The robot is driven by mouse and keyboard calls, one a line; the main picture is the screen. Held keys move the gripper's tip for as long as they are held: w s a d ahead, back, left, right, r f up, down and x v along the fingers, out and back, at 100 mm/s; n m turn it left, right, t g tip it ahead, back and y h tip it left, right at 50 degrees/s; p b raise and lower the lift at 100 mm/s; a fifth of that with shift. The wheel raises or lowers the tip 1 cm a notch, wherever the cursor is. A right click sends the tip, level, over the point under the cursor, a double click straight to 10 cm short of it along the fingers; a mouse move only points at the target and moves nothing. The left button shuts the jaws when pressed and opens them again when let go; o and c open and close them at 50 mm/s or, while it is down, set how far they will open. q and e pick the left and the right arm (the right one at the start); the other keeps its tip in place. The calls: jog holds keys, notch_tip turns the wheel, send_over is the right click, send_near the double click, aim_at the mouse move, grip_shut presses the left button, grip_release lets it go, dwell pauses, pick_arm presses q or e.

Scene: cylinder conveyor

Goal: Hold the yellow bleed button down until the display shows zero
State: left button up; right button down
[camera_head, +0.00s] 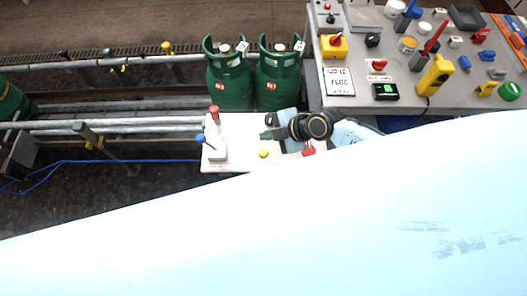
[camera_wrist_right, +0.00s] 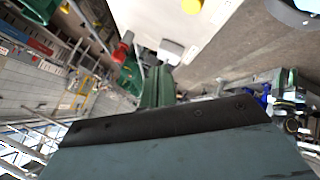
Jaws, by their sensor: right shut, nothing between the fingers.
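The yellow button (camera_head: 263,154) sits on a white panel (camera_head: 235,123) in the middle of the head view. It also shows in the right wrist view, at the top edge (camera_wrist_right: 192,5). My right gripper (camera_head: 265,135) is shut and empty, with its green fingertips above the panel, a little beyond the button in the picture and apart from it. In the right wrist view the green fingers (camera_wrist_right: 157,86) point toward the panel's edge. A small black box with a lit green display (camera_head: 387,90) is on the grey bench; its reading is too small to tell. My left gripper is not in view.
A red-knobbed lever (camera_head: 215,114) and a blue-knobbed lever (camera_head: 201,138) stand at the panel's left. A red part (camera_head: 308,149) is near my right arm. Two green cylinders (camera_head: 229,80) stand behind. The grey bench (camera_head: 440,108) at right is crowded with tools.

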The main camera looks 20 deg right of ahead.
notch_tip(320, 180, down, 7)
jog(key=b, duration=0.5)
jog(key=shift+f+b, duration=0.55)
jog(key=shift+b, duration=0.3)
dwell(1.1)
jog(key=shift+f+b, duration=0.4)
jog(key=shift+b, duration=0.2)
jog(key=shift+f+b, duration=0.5)
jog(key=shift+b, duration=0.05)
dwell(0.5)
jog(key=shift+r, duration=0.1)
dwell(2.7)
jog(key=shift+r+p, duration=0.65)
jog(key=shift+r, duration=0.15)
